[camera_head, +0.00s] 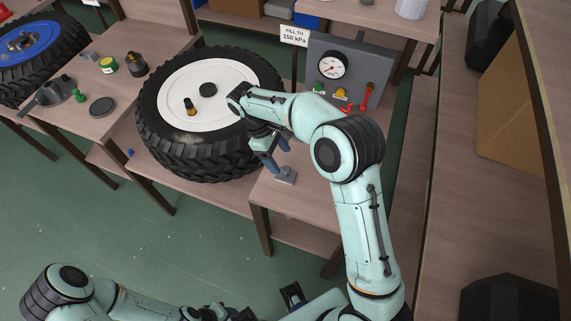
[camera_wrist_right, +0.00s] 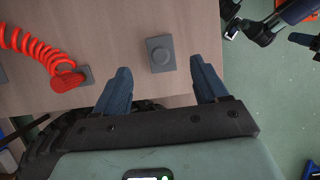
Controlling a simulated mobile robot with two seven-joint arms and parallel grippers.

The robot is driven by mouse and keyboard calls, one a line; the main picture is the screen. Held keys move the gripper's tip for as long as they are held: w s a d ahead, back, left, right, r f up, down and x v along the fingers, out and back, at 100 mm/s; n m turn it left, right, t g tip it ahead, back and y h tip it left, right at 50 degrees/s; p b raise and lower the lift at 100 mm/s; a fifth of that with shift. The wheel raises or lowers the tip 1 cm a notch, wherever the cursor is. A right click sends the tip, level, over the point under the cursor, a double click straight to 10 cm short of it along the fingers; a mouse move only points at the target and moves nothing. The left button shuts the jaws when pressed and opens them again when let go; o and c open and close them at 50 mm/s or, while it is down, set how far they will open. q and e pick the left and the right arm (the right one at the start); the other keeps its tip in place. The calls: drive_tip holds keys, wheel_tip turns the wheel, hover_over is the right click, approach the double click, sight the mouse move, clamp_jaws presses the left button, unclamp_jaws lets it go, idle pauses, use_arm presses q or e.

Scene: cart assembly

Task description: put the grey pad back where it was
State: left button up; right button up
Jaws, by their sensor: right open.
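A small grey square pad with a round raised middle (camera_head: 285,176) lies on the wooden table near its front edge. It also shows in the right wrist view (camera_wrist_right: 160,53), flat on the wood. My right gripper (camera_head: 278,157) is open and empty, close to the pad in the head view. In the right wrist view its two blue fingers (camera_wrist_right: 160,68) are spread, with the pad beyond the tips and between their lines, not gripped. My left arm runs along the bottom of the head view; whether its gripper is open or shut is unclear (camera_head: 290,296).
A large tyre with a white rim (camera_head: 208,92) lies left of my right gripper. A grey gauge panel (camera_head: 345,75) stands behind. A red coiled hose (camera_wrist_right: 30,48) ends at a red fitting (camera_wrist_right: 67,80) by another grey piece. Floor lies open in front.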

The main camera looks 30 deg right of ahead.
drive_tip(key=shift+v, duration=1.8)
